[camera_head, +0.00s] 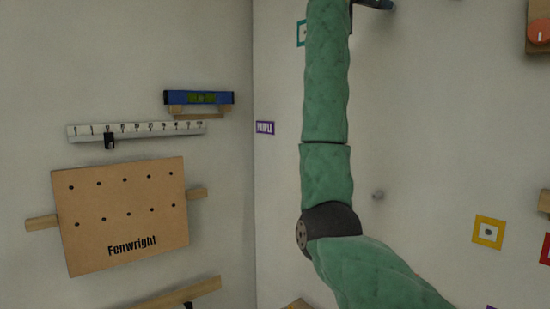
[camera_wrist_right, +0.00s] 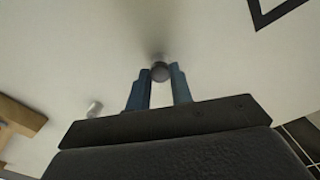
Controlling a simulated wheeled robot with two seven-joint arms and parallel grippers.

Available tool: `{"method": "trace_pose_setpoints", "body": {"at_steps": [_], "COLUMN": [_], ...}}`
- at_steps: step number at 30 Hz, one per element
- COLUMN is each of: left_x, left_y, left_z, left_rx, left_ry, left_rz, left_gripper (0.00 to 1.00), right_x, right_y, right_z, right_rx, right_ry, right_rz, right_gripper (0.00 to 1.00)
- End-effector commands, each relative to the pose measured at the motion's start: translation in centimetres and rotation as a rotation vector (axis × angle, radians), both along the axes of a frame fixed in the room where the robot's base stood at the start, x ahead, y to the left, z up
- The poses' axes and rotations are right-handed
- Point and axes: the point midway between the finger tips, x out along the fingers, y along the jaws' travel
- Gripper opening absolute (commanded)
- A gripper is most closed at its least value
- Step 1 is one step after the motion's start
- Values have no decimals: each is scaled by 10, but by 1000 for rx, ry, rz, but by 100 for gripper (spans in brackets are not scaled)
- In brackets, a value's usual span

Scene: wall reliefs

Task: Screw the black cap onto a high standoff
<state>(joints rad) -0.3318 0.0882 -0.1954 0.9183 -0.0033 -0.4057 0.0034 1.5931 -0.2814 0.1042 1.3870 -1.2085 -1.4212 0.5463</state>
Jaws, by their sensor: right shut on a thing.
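My right arm rises through the middle of the head view, and its gripper (camera_head: 376,4) shows only partly at the top edge. In the right wrist view its two blue fingers (camera_wrist_right: 160,84) are shut on a dark round cap (camera_wrist_right: 159,72) at their tips. The cap is close to the pale wall; a blurred dark patch lies just beyond it. I cannot tell whether the cap touches a standoff, as it hides what is behind it. A small grey standoff (camera_head: 377,194) sticks out of the right wall, right of my arm. A pale stub (camera_wrist_right: 95,108) shows left of the fingers. My left gripper is out of view.
On the left wall are a Fenwright pegboard (camera_head: 120,215), a white ruler rail (camera_head: 135,130) and a blue level (camera_head: 198,97). A yellow-framed square (camera_head: 489,232) hangs at right. A black frame (camera_wrist_right: 275,12) and a wooden block (camera_wrist_right: 20,115) flank the wrist view.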

Motion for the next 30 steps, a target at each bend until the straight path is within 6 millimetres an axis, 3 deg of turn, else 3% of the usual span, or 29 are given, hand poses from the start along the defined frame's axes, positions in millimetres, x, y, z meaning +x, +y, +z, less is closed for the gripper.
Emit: {"method": "trace_pose_setpoints", "body": {"at_steps": [7,18,19,22,30], "left_x": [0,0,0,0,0], "left_y": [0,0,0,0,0], "left_z": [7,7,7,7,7], "left_rx": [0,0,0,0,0], "left_ry": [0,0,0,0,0], "left_rz": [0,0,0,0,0], "left_gripper": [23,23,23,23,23], "right_x": [0,0,0,0,0], "right_y": [0,0,0,0,0], "right_z": [0,0,0,0,0], "right_rx": [127,147,146,145,146], "right_ry": [-162,-189,-188,-187,-187], "right_rz": [1,1,1,1,0], "right_gripper": [3,3,28,47,47]}}
